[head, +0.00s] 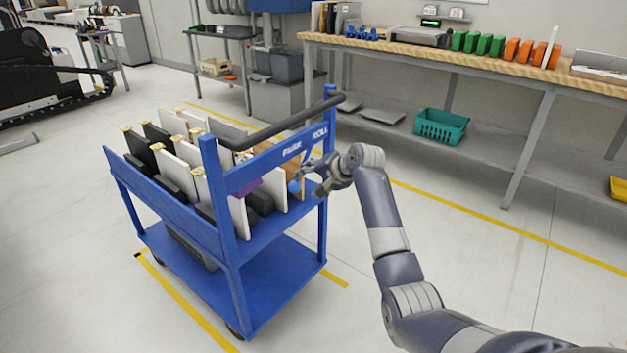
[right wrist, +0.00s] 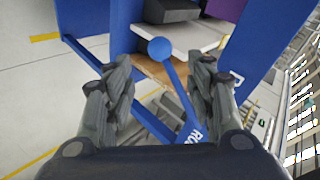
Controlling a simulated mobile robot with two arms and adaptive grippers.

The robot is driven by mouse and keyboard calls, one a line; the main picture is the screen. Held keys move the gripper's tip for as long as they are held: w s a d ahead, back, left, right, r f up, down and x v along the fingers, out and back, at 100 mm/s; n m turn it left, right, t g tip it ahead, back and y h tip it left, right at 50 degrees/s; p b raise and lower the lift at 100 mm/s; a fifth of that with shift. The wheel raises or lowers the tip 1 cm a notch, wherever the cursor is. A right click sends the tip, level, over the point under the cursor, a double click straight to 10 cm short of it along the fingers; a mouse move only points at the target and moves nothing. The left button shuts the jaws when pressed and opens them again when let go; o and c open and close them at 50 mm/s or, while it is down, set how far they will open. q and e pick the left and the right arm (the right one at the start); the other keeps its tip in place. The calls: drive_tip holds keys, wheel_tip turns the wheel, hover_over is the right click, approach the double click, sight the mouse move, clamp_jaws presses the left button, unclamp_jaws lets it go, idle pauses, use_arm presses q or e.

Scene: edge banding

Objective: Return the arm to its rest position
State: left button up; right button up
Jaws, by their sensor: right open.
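My right arm (head: 380,210) reaches in from the lower right of the head view. Its gripper (head: 308,180) is at the near right side of the blue cart (head: 232,262), beside the cart's end frame. In the right wrist view the two fingers of my right gripper (right wrist: 160,85) stand wide apart. A blue ball-ended lever (right wrist: 159,48) on the cart shows between and beyond them; I cannot tell whether they touch it. Nothing is held between the fingers. The blue ball (head: 294,187) also shows in the head view. My left gripper is in neither view.
The cart carries several upright white and dark panels (head: 172,178) and has a black handle (head: 290,122). A workbench (head: 470,62) with green and orange blocks stands behind, with a teal basket (head: 440,125) on its lower shelf. The floor right of the cart is clear.

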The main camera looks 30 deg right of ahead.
drive_tip(key=shift+s+r, duration=0.25)
drive_tip(key=shift+s, duration=0.1)
idle(0.3)
